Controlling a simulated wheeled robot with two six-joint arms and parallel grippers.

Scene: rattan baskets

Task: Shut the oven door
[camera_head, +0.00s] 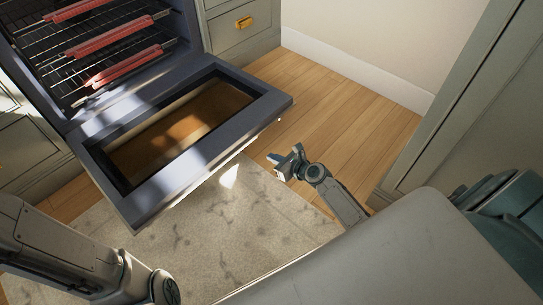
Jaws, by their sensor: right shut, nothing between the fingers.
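The oven door (256,95) is a dark grey frame with a brownish window. It is folded down, wide open, in front of the oven (40,85) at the upper left.
A patterned rug (215,240) lies on the wood floor (345,110) below the door. Grey-green cabinets (232,25) flank the oven, one with a brass pull (244,22). A tall grey panel (440,110) stands at the right.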

